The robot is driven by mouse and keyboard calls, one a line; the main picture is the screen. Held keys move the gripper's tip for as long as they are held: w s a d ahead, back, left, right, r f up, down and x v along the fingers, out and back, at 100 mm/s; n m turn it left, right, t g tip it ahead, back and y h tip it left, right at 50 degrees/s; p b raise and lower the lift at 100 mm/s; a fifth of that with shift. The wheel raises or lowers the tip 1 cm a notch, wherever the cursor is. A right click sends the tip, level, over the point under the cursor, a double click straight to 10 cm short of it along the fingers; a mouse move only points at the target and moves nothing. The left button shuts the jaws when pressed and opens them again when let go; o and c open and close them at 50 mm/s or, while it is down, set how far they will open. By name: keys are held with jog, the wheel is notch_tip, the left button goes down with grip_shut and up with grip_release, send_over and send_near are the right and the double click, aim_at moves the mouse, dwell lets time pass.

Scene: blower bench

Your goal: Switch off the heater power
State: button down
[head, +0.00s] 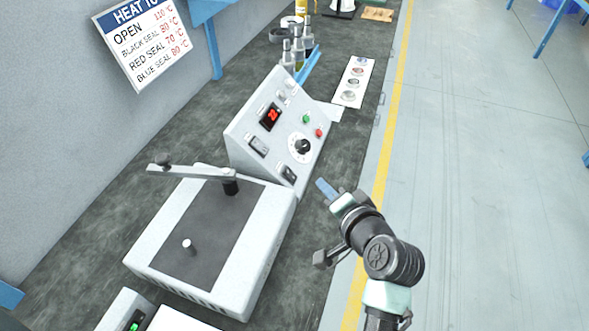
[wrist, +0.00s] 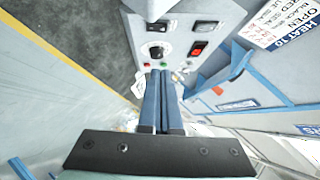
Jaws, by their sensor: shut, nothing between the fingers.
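A pale sloped control box (head: 237,132) stands on the bench. My gripper (head: 322,184) is shut and empty, to the right of the box's lower edge. In the wrist view its blue fingers (wrist: 161,73) lie together, apparently apart from the switches.
A green button (head: 306,119) and a red button (head: 319,132) sit above the dial. A white machine with a lever (head: 190,172) stands in front of the box.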

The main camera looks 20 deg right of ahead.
send_near(288, 170)
jog(key=w+d, duration=0.3)
jog(key=w, duration=0.1)
jog(key=shift+w+a+f, duration=0.7)
jog(key=shift+a+f, duration=0.1)
jog(key=shift+f, duration=0.2)
jog(key=shift+w+a+f, duration=0.3)
jog(key=shift+a+f, duration=0.1)
jog(key=shift+a, duration=0.05)
jog(key=shift+w+a+f+b, duration=0.2)
jog(key=shift+a+b, duration=0.15)
jog(key=shift+a, duration=0.05)
jog(key=shift+s+d+r, duration=0.1)
jog(key=shift+d, duration=0.05)
jog(key=shift+r, duration=0.1)
